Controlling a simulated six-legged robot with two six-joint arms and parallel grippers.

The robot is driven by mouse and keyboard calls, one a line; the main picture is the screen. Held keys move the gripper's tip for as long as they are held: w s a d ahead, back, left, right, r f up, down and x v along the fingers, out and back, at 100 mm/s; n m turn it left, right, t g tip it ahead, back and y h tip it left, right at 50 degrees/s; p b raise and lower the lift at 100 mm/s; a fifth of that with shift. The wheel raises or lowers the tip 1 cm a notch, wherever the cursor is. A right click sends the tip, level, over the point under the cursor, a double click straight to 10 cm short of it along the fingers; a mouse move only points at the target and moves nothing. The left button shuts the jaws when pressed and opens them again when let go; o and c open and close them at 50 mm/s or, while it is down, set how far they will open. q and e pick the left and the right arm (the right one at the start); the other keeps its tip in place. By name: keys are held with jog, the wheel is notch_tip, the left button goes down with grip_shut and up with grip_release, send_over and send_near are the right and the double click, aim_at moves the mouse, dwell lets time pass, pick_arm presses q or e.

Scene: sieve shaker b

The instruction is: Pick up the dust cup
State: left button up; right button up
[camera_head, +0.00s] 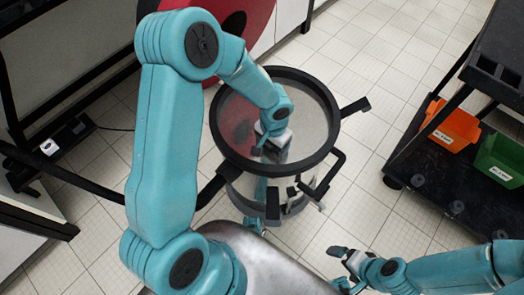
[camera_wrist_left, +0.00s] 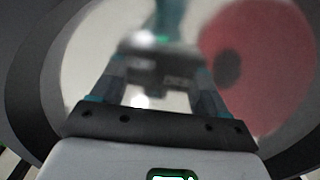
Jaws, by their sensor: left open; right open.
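I cannot pick out the dust cup for certain in either view. The round sieve shaker (camera_head: 320,110) stands on the floor at the centre, with a thick black rim, black handles and a shiny top. My left gripper (camera_head: 270,152) hangs over that top, open, with nothing seen between its fingers. In the left wrist view my left gripper (camera_wrist_left: 160,85) has its fingers apart over the shiny surface, which seems to mirror it and a red shape. My right gripper (camera_head: 338,268) is open and empty, low in the picture, to the right of the shaker.
A black cart (camera_head: 440,190) at the right holds an orange bin (camera_head: 450,124) and a green bin (camera_head: 500,158). A red round object (camera_head: 262,20) stands behind the shaker. A black frame is at the left. Tiled floor (camera_head: 375,190) lies free between shaker and cart.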

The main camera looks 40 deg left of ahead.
pick_arm(q)
jog(key=shift+f, duration=0.65)
jog(key=shift+r, duration=0.1)
grip_shut()
